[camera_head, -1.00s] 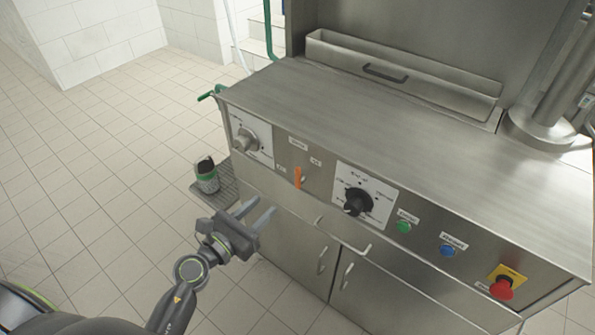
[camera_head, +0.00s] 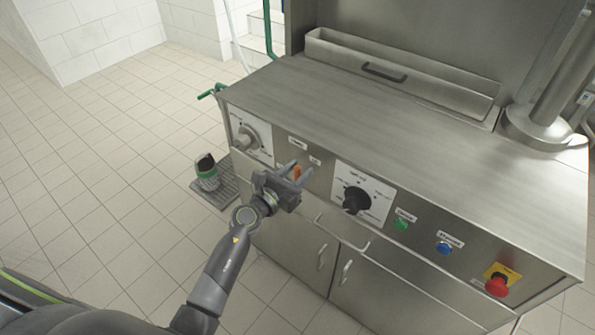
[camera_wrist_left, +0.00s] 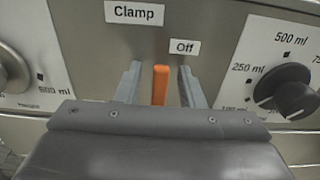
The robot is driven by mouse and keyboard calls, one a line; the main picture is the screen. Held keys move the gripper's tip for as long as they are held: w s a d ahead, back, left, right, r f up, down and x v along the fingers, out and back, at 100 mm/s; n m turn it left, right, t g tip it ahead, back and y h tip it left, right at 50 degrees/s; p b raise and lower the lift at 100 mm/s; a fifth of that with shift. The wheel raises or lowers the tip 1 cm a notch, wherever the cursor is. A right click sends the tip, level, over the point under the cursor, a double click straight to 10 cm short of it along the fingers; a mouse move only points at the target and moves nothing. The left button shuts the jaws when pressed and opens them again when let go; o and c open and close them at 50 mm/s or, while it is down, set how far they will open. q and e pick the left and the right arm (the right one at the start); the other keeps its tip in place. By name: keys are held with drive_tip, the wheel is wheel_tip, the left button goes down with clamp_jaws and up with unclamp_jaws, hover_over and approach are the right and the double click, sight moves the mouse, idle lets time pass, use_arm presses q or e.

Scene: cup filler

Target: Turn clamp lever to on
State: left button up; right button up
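The orange clamp lever (camera_head: 296,172) is on the front panel between two dials. Gaps show between the lever and both fingers. The gripper body hides the lower lever and the area left of it in the head view. My right gripper is not in view.
A grey dial (camera_head: 246,138) is left of the lever and a black dial (camera_head: 356,200) is right of it. Further right are a green button (camera_head: 401,224), a blue button (camera_head: 444,248) and a red emergency button (camera_head: 498,285). Cabinet handles (camera_head: 346,272) are below.

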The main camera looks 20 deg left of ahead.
use_arm(q)
clamp_jaws()
drive_tip(key=shift+a+n, duration=0.1)
drive_tip(key=shift+n, duration=0.2)
drive_tip(key=n, duration=0.1)
drive_tip(key=a+n+p, duration=0.1)
drive_tip(key=shift+w+n, duration=0.15)
drive_tip(key=shift+n, duration=0.15)
drive_tip(key=shift+w+a+f+n+p, duration=0.15)
drive_tip(key=shift+a+f+n+p, duration=0.45)
drive_tip(key=shift+n, duration=1.85)
drive_tip(key=shift+w+a+f+n+p, duration=0.25)
drive_tip(key=shift+f+n+p, duration=0.4)
drive_tip(key=shift+n, duration=1.85)
drive_tip(key=shift+w+a+f+n+p, duration=0.1)
drive_tip(key=shift+a+f+n+p, duration=0.55)
drive_tip(key=shift+n, duration=1.8)
drive_tip(key=shift+d+f+b, duration=0.2)
drive_tip(key=shift+f+b, duration=0.05)
drive_tip(key=shift+b, duration=0.1)
